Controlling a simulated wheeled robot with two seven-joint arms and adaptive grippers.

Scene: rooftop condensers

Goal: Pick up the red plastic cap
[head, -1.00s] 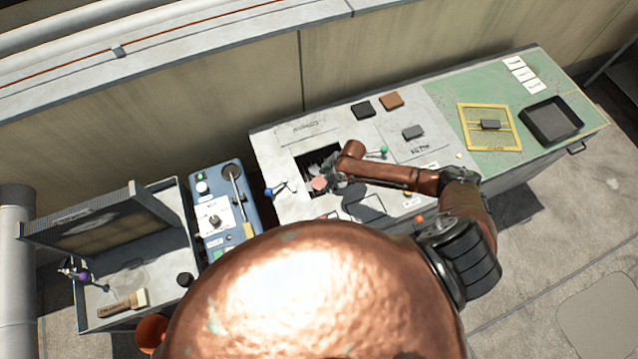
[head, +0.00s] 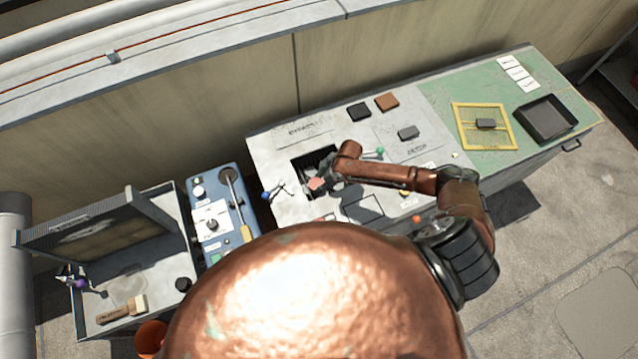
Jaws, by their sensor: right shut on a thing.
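The red plastic cap (head: 316,184) shows as a small pinkish-red piece at the front edge of the dark square opening in the grey bench top. My right gripper (head: 323,182) is at the end of the copper arm that comes in from the right. It is shut on the cap. The fingers are small and dark here, and the arm's shadow makes their outline hard to see. Whether the cap is clear of the bench surface I cannot tell. My left gripper is not in view.
The dark opening (head: 309,163) lies under my right wrist. A blue-ended tool (head: 270,194) and a green-ended one (head: 379,151) lie close by. Dark and brown blocks (head: 387,101) sit behind. A blue control box (head: 211,188) stands left; a black tray (head: 545,119) lies far right.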

